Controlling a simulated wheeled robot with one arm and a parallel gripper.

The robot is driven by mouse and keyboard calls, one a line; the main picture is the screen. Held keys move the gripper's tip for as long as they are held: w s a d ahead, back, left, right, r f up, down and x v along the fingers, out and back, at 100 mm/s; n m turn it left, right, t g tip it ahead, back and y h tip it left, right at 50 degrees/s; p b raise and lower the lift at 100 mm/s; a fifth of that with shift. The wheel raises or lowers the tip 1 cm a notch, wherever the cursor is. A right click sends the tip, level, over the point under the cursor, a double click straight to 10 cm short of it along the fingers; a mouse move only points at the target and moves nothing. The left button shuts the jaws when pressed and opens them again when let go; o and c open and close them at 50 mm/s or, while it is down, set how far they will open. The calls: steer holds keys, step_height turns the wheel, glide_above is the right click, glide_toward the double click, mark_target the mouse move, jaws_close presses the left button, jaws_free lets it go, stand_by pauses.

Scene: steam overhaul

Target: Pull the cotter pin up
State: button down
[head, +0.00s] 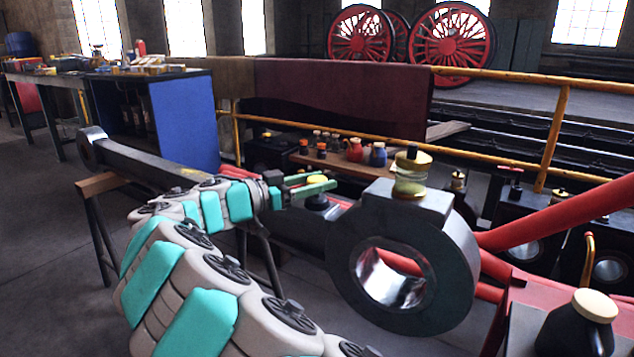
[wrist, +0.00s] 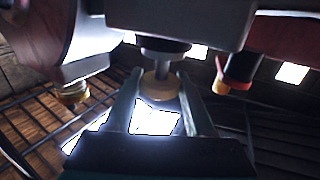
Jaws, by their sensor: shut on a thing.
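A long dark steel connecting rod (head: 150,163) runs to a large ring-shaped end (head: 440,265) with a bright bore. My gripper (head: 318,184), with green fingers, is over the rod just left of the big ring. It is shut on a small yellow round knob (head: 317,179), above a dark round boss (head: 318,203) on the rod. In the wrist view the knob (wrist: 159,88) shows between the two fingers (wrist: 161,100), below a dark collar. No separate cotter pin can be made out; I cannot tell whether the knob is its head.
A yellow-topped glass oil cup (head: 411,172) stands on the big ring, close right of my gripper. A yellow railing (head: 552,130) and a wooden shelf with several small bottles (head: 354,150) are behind. A black can (head: 578,325) stands at lower right.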

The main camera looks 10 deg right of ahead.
steer(key=shift+r+b, duration=0.8)
steer(key=shift+r, duration=2.1)
steer(key=shift+a, duration=0.1)
steer(key=shift+c, duration=1.3)
jaws_free()
steer(key=shift+f, duration=0.1)
steer(key=v, duration=0.7)
steer(key=shift+a, duration=0.3)
steer(key=shift+s, duration=0.1)
